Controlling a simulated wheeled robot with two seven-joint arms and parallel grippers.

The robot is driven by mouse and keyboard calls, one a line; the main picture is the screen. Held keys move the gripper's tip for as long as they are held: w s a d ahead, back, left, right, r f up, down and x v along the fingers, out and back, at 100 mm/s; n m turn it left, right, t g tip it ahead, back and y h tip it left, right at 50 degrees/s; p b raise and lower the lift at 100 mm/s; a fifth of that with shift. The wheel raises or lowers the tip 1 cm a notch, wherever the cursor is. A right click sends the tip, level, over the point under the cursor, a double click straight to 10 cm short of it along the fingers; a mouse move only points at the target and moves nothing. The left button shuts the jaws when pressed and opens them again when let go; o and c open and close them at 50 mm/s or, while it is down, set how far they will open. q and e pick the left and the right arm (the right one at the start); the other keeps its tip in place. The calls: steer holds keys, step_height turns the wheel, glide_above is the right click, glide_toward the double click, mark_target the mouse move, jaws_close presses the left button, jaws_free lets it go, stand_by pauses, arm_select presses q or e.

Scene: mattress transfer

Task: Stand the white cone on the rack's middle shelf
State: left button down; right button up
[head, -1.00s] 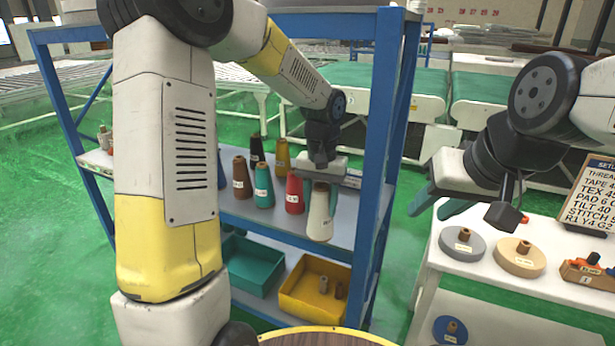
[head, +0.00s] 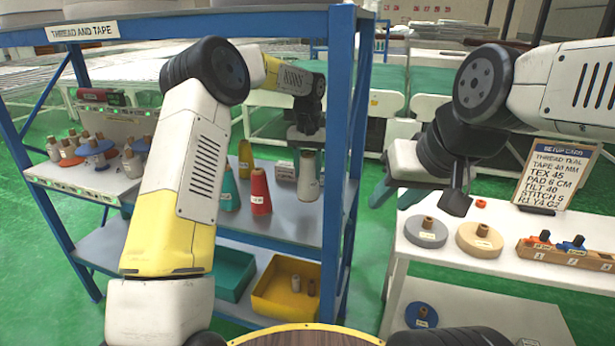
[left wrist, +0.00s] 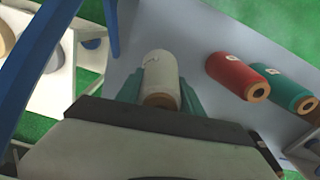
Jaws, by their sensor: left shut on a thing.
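My left gripper (head: 308,150) is shut on the white cone (head: 308,182), reaching in over the rack's middle shelf (head: 285,226). The cone is upright, right of a red cone and apart from it. Its base looks at or close to the shelf surface; I cannot tell whether it touches. In the left wrist view, green fingers (left wrist: 160,95) lie on both sides of the white cone (left wrist: 161,68), near its brown tip. My right gripper (head: 396,195) is open and empty near the white table's left end.
A red cone (head: 260,190), a teal cone (head: 228,188) and a yellow cone (head: 246,158) stand on the shelf. A blue rack post (head: 345,150) rises right of the white cone. A yellow bin (head: 287,286) sits below. The white table (head: 440,257) holds discs.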

arm_select(q)
steer(key=shift+f, duration=1.75)
steer(key=shift+f, duration=0.6)
steer(key=c, duration=0.7)
jaws_free()
steer(key=shift+c, duration=0.2)
step_height(320, 180, up, 9)
steer(key=shift+f, duration=0.15)
